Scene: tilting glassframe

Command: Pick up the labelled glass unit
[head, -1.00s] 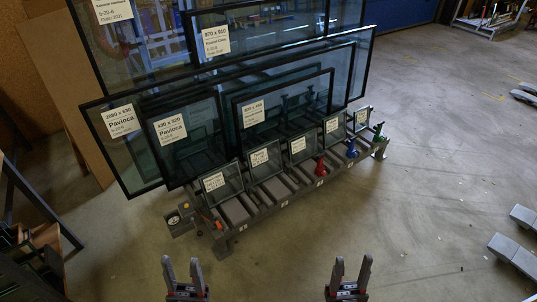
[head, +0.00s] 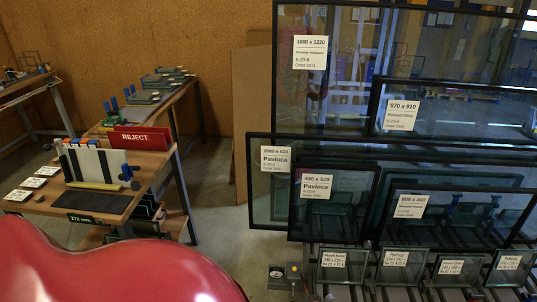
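Several dark-framed glass units with white labels stand in a rack at the right. Another labelled unit (head: 480,212) stands to the right. A row of small labelled panes (head: 397,274) leans along the front bottom. Which one the task means cannot be told. Neither gripper is in view.
A wooden bench (head: 150,200) at the left carries a red REJECT sign (head: 140,138), a fixture with blue parts and white cards. Another bench (head: 185,97) stands behind it. A strip of bare floor (head: 215,190) lies between the benches and the rack.

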